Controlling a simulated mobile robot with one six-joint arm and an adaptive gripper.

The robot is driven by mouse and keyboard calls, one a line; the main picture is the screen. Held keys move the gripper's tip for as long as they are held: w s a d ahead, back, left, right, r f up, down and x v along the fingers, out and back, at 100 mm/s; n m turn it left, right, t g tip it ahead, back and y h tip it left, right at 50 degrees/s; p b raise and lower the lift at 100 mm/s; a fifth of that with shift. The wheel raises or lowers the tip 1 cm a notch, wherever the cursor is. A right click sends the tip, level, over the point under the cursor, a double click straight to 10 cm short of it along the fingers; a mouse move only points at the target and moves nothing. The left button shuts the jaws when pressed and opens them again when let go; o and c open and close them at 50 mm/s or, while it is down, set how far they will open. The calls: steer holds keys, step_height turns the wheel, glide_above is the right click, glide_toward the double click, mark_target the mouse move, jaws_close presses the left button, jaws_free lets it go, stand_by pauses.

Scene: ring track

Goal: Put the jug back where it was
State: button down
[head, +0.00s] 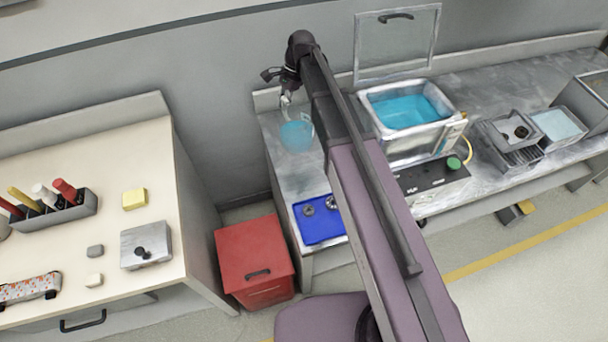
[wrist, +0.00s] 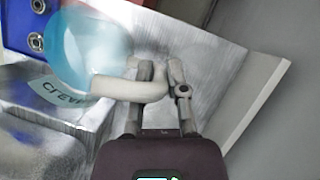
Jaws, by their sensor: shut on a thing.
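The jug (head: 297,135) is clear with light blue liquid in it. In the head view it is at the left end of the metal counter, left of the water bath. In the wrist view the jug (wrist: 92,48) fills the upper left, with its pale handle toward me. My gripper (head: 287,97) is shut on the handle; in the wrist view its fingers (wrist: 160,88) close around it. I cannot tell whether the jug's base touches the counter. My arm hides part of the counter right of the jug.
The water bath (head: 446,128) holds blue liquid, its glass lid (head: 396,45) raised. A blue tray (head: 318,227) with metal rings lies at the counter's front. A red bin (head: 254,262) stands below, between the counter and the cream bench (head: 70,150). Metal baskets (head: 515,150) are at right.

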mark_target(296, 112)
steer(key=d, duration=0.1)
steer(key=s+d+f+m+b, duration=0.1)
steer(key=d+f+m, duration=0.1)
steer(key=shift+s+d+t+y, duration=0.3)
steer(key=shift+s+d+y, duration=0.05)
steer(key=shift+y, duration=0.05)
steer(key=shift+f+b, duration=0.1)
steer(key=shift+b, duration=0.2)
step_height(296, 112, down, 6)
steer(key=b, duration=0.6)
steer(key=shift+f, duration=0.1)
steer(key=shift+f+b, duration=1.8)
steer(key=shift+b, duration=0.1)
steer(key=c, duration=0.7)
jaws_free()
steer(key=shift+o, duration=0.2)
